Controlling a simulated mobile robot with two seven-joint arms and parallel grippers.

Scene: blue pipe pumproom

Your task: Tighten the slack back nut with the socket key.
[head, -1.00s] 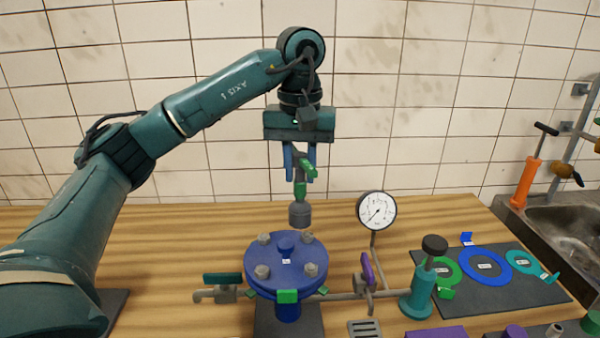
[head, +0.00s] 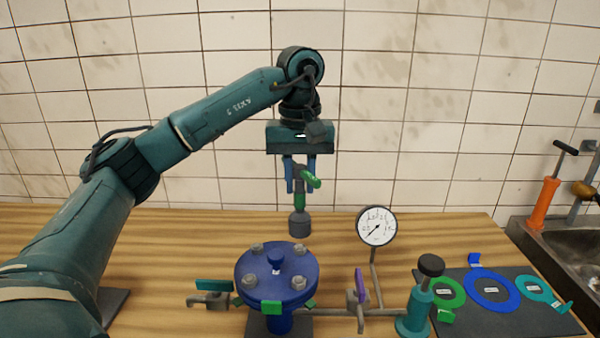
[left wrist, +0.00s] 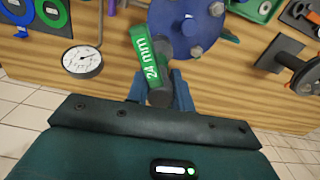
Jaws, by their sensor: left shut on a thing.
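My left gripper (head: 300,175) points down with its blue fingers shut on the socket key (head: 299,222), a grey tool with green parts and a wide grey socket hanging below. In the left wrist view the key's green tag (left wrist: 151,60) reads "24 mm". The round blue flange lid (head: 276,284) has several grey nuts around its rim and a blue knob in the middle. The back nuts (head: 299,249) lie at its far edge. The socket is above and apart from the lid, in line with its back right side. I cannot tell which nut is slack.
A dial gauge (head: 376,226) on a thin stem rises right of the lid. A pipe with a purple-handled valve (head: 360,290) leads to a teal hand pump (head: 417,308). Coloured rings lie on a dark mat (head: 510,322). Bare wood lies behind the lid.

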